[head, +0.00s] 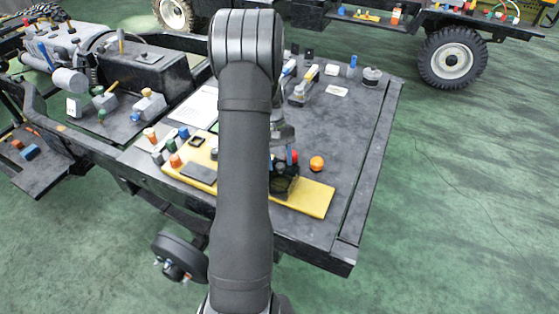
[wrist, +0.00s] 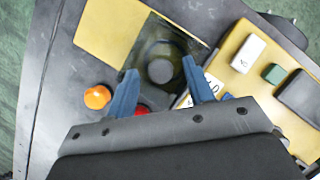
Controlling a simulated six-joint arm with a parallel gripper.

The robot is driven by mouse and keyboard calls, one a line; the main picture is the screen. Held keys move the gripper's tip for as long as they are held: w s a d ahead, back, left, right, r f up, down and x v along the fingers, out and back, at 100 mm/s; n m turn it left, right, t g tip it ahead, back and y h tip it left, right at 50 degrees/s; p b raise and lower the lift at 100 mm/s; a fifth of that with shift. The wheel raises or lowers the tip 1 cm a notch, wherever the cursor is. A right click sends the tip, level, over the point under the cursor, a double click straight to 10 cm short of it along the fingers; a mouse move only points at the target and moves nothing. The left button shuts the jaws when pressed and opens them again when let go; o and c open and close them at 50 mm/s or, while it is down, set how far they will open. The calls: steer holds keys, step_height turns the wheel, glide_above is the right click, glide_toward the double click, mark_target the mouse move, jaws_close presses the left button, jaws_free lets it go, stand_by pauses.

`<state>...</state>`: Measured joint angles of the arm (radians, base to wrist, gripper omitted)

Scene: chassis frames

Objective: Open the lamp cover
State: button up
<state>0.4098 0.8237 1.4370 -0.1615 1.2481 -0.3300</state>
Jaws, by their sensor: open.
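A dark, see-through square lamp cover (wrist: 184,42) sits on a yellow board (wrist: 106,30) in the wrist view, with a round dark shape showing in its middle. In the head view the dark lamp unit (head: 285,186) stands on the yellow board (head: 312,199), partly hidden by my arm. My gripper (wrist: 161,86) has its two blue fingers spread apart at the cover's near side, with nothing seen held between them. I cannot tell whether a finger touches the cover. In the head view my arm hides most of the gripper.
An orange ball (wrist: 97,97) and a red knob (wrist: 141,110) lie close by the left finger. Right of the cover, a board carries a white block (wrist: 247,53) and a green block (wrist: 273,73). Several coloured pegs stand left of my arm; bare dark deck (head: 345,130) lies right.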

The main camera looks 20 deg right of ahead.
steer(key=shift+s+f, duration=0.1)
steer(key=shift+f, duration=0.1)
jaws_close()
steer(key=s+d, duration=0.7)
steer(key=d, duration=0.1)
steer(key=shift+s, duration=0.4)
